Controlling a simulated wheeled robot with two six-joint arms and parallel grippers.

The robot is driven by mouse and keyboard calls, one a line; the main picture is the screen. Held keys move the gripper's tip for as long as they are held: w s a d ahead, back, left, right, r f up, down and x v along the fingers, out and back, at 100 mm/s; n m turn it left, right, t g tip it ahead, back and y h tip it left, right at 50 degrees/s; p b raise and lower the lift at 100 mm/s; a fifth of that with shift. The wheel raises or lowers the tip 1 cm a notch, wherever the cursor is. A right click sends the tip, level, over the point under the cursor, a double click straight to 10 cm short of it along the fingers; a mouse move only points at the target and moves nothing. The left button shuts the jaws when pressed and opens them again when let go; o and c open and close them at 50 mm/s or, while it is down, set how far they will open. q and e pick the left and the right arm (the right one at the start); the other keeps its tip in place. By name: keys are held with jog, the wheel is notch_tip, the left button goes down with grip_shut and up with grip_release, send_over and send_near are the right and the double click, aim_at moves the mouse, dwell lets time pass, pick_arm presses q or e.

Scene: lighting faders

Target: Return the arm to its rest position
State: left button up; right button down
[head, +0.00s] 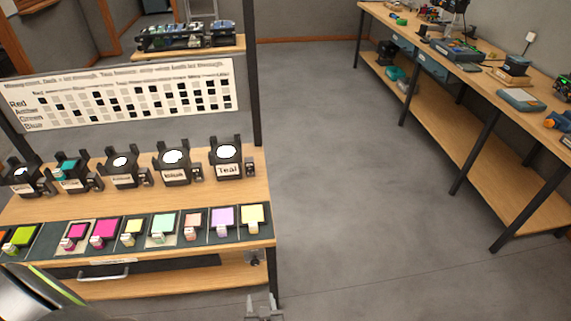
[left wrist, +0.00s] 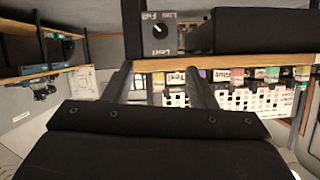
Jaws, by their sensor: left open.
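My left gripper (head: 262,299) shows at the bottom edge of the head view, in front of the bench's right front corner and over the floor. In the left wrist view its two fingers (left wrist: 160,78) stand apart with nothing between them. A small dial box marked Low, Full and Level (left wrist: 159,32) shows beyond the fingertips, apart from them. A small box (head: 254,257) hangs under the bench's right front edge in the head view. My right gripper is in neither view.
The wooden bench (head: 262,190) carries several lamps, one labelled Teal (head: 228,170), and a row of coloured gels (head: 163,227). A cue chart (head: 130,93) stands behind. Open grey floor (head: 350,200) lies to the right, before a long side bench (head: 430,50).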

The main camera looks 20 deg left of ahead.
pick_arm(q)
jog(key=s+a+f+m+g+h+b, duration=0.2)
jog(key=s+f+m+g+h+b, duration=0.35)
jog(key=s+f, duration=1.1)
jog(key=s+a+f+g+b, duration=0.2)
jog(key=s+f, duration=0.1)
jog(key=s, duration=0.4)
jog(key=s+a+f+g+h+b, duration=0.1)
jog(key=s+a+f+g+b, duration=0.1)
jog(key=s, duration=0.6)
notch_tip(320, 180, down, 2)
jog(key=shift+a+f+n, duration=0.1)
jog(key=shift+a+n, duration=0.35)
jog(key=shift+a, duration=0.1)
jog(key=shift+s+a+g, duration=0.1)
jog(key=shift+s+g, duration=0.15)
jog(key=shift+c, duration=0.3)
